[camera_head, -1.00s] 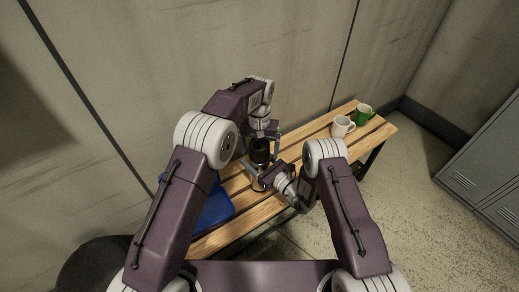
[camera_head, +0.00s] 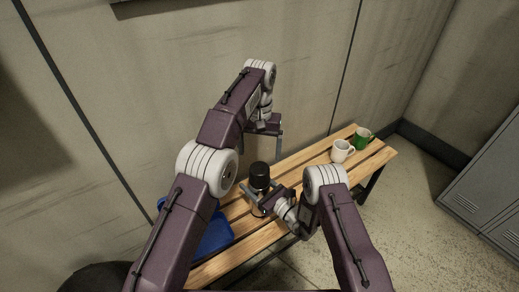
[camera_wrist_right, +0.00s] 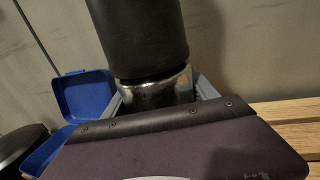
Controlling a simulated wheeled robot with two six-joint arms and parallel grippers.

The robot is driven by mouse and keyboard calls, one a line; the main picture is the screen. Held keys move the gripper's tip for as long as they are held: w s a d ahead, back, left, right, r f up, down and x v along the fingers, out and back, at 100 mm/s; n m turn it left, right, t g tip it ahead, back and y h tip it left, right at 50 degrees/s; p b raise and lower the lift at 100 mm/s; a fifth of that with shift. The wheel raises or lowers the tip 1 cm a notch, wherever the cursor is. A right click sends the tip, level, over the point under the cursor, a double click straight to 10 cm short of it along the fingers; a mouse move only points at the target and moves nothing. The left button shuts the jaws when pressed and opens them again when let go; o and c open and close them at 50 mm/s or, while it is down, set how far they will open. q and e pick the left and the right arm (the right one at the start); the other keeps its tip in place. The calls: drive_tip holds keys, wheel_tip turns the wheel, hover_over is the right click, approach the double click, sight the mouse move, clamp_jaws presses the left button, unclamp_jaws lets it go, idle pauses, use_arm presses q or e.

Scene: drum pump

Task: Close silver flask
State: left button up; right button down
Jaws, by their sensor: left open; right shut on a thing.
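The silver flask (camera_head: 257,193) stands upright on the wooden bench, with a black cap (camera_head: 259,170) sitting on top. In the right wrist view, the cap (camera_wrist_right: 138,40) fills the top and the shiny flask body (camera_wrist_right: 158,90) shows just below it. A thin dark line lies between them; I cannot tell how tightly the cap is seated. My right gripper (camera_head: 256,197) is shut on the flask body from the side. My left gripper (camera_head: 262,150) is open and empty, fingers pointing down, above and apart from the cap.
A blue open box (camera_head: 212,236) lies on the bench to the left, partly behind my left arm. It also shows in the wrist view (camera_wrist_right: 85,95). A white mug (camera_head: 342,151) and a green mug (camera_head: 362,138) stand at the right end. The wall is close behind the bench (camera_head: 305,160).

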drive_tip(key=shift+c, duration=0.8)
unclamp_jaws()
use_arm(q)
wheel_tip(320, 180, up, 2)
drive_tip(key=shift+r+p, duration=0.15)
drive_tip(key=shift+p, duration=0.95)
use_arm(e)
drive_tip(key=v, duration=0.9)
drive_tip(key=shift+d, duration=0.1)
